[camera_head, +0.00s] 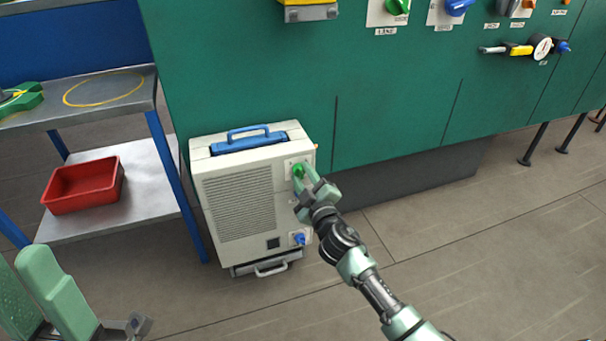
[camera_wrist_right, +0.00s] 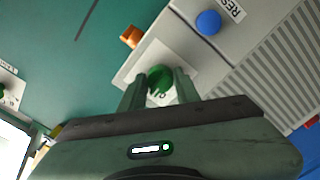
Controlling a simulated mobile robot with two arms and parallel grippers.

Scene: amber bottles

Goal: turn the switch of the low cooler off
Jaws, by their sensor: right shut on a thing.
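The low cooler (camera_head: 238,200) is a pale box with a grille and a blue top handle, standing on the floor against the green wall. Its green rotary switch (camera_head: 297,170) is on a white plate at the upper right of its front. My right gripper (camera_head: 303,178) is shut on the green switch. In the right wrist view the switch (camera_wrist_right: 160,79) sits between the two fingers, which partly hide it and its label.
A blue knob (camera_head: 299,239) is low on the cooler's front. A blue button (camera_wrist_right: 208,22) labelled RESET is near the switch. A shelf with a red bin (camera_head: 84,186) stands left. The green wall panel (camera_head: 240,70) carries other switches and a gauge.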

